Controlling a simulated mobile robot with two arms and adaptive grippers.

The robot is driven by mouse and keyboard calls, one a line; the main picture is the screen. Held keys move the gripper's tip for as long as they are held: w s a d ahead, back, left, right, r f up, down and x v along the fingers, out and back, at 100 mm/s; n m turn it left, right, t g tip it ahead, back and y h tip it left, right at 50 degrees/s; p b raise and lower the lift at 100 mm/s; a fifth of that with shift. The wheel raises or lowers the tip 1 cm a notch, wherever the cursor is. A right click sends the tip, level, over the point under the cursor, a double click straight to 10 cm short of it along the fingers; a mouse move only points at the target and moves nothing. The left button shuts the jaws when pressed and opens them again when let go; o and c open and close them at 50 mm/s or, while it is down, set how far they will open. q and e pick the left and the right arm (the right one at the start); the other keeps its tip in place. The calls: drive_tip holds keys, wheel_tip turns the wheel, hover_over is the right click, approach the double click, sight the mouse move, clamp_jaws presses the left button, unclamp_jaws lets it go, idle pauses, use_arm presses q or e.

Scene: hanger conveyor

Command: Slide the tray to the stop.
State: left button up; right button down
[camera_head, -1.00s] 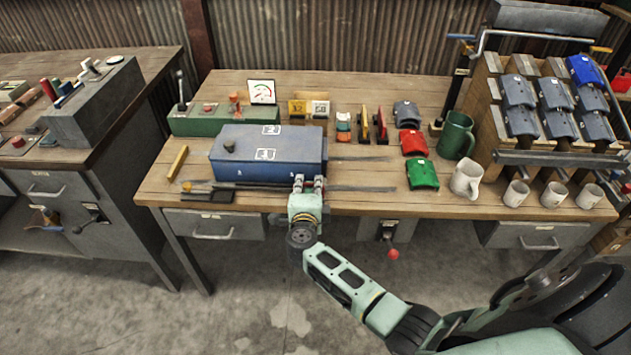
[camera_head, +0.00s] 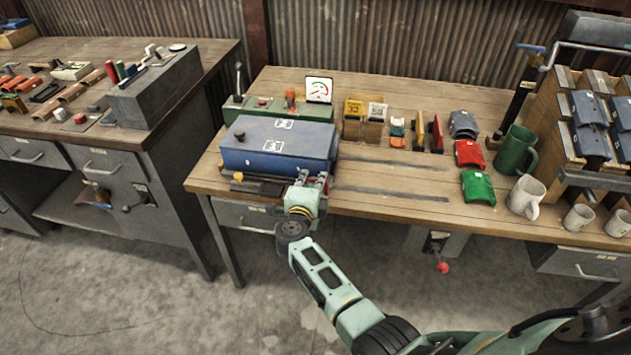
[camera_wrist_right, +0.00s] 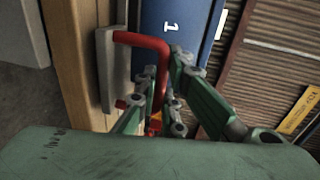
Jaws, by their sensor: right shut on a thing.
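The tray is a long blue lidded box (camera_head: 285,152) lying across the rails at the left of the bench; it also shows in the wrist view (camera_wrist_right: 180,28) with a white "1". Dark rails (camera_head: 390,193) run out bare to its right. My right gripper (camera_head: 313,184) is at the tray's front right. In the wrist view its fingers (camera_wrist_right: 152,103) are shut on a red handle (camera_wrist_right: 150,42) beside the tray. The yellow stop bar at the tray's left end is largely hidden, so I cannot tell whether they touch. My left gripper is out of view.
A green box with a lever and gauge (camera_head: 275,108) stands behind the tray. Red (camera_head: 469,154) and green (camera_head: 477,187) covers, mugs (camera_head: 526,196) and a rack lie to the right. A gap separates the left bench (camera_head: 130,150).

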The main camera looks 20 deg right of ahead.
drive_tip(key=shift+a+f, duration=0.1)
drive_tip(key=shift+a, duration=0.15)
drive_tip(key=c, duration=1.8)
unclamp_jaws()
drive_tip(key=shift+w+a, duration=0.1)
drive_tip(key=shift+a, duration=0.05)
drive_tip(key=shift+c, duration=0.2)
drive_tip(key=shift+d, duration=0.2)
drive_tip(key=shift+d, duration=0.1)
